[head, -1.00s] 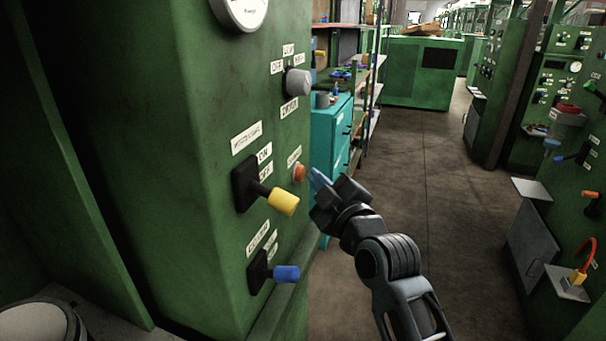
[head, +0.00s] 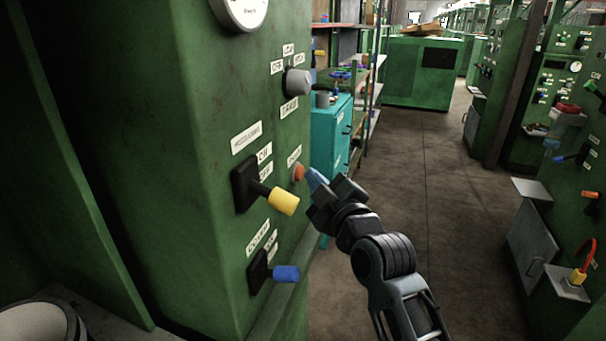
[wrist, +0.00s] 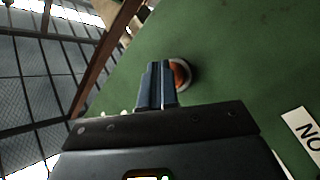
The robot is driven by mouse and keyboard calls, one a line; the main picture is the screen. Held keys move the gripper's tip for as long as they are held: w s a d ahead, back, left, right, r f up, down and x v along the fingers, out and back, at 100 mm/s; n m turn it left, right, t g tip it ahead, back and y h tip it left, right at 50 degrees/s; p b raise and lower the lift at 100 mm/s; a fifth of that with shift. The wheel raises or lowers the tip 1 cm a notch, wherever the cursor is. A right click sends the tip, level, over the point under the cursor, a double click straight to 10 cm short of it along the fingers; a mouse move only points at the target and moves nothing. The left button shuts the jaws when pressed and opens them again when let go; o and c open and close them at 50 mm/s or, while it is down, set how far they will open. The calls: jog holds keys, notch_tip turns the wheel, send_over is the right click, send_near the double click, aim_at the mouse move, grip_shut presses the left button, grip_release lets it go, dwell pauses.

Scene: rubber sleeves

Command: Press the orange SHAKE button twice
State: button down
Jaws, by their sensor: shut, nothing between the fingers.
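The orange button (head: 298,173) sits on the green machine panel, right of the yellow-handled lever, with a small white label above it that is too small to read. My gripper (head: 312,178) is shut and empty, its blue-grey fingertips pointing at the button from the right. In the wrist view the shut fingers (wrist: 156,85) stand just in front of the orange button (wrist: 180,74), which shows with a grey ring at their right. The fingers hide part of it. I cannot tell whether the tips touch it.
A yellow-handled lever (head: 283,201) and a blue-handled lever (head: 286,273) stick out of the panel left of and below the button. A grey knob (head: 298,82) is above. A teal cabinet (head: 330,135) stands behind. The aisle floor (head: 420,150) at right is clear.

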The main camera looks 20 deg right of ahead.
jog(key=shift+s+d+b, duration=0.45)
jog(key=shift+d, duration=0.1)
jog(key=shift+s+d+b, duration=0.7)
jog(key=shift+s+d, duration=0.05)
jog(key=shift+d, duration=0.3)
jog(key=shift+s+d+b, duration=0.65)
jog(key=shift+s+d, duration=0.05)
jog(key=shift+d, duration=0.3)
